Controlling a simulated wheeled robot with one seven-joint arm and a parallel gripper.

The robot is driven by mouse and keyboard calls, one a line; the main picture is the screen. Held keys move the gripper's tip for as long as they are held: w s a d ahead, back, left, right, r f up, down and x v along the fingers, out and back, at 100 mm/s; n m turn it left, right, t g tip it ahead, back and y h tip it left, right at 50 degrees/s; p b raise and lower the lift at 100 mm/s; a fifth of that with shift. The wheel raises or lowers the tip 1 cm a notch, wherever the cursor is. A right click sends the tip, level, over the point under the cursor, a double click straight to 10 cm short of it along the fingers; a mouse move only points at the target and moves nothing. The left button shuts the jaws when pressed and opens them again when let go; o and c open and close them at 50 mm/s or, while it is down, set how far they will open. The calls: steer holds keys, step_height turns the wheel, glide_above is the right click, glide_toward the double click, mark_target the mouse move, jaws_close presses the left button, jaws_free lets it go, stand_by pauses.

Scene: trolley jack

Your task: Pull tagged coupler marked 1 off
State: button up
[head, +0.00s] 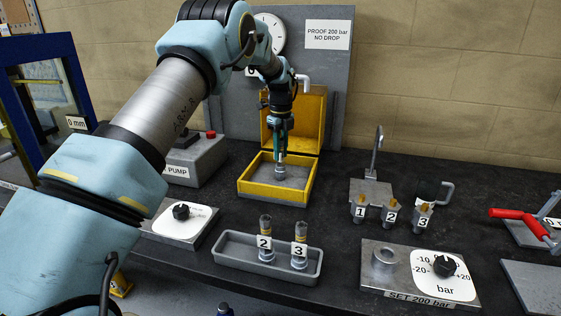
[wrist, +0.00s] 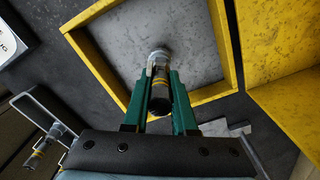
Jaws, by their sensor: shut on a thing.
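My gripper (head: 281,143) has green fingers and reaches down into the open yellow box (head: 250,190). In the wrist view my gripper (wrist: 158,95) is shut on a coupler (wrist: 157,82) with a dark end, a yellow band and a pale metal end. The coupler's lower end (head: 280,168) shows just over or on the box's grey floor; I cannot tell whether it touches. No number is readable on it. A tag marked 1 (head: 360,211) hangs on the grey stand at the right, beside tags 2 (head: 391,216) and 3 (head: 422,221).
Couplers tagged 2 (head: 265,242) and 3 (head: 299,248) stand in a grey tray (head: 225,250) in front. The raised yellow lid (head: 310,115) is close behind my gripper. A pump (head: 195,160) is left; a bar dial plate (head: 435,275) is right.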

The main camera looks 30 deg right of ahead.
jaws_close()
steer(key=shift+r, duration=0.2)
steer(key=shift+r+p, duration=1.55)
steer(key=shift+r, duration=0.5)
steer(key=shift+r, duration=0.15)
steer(key=shift+r, duration=2.35)
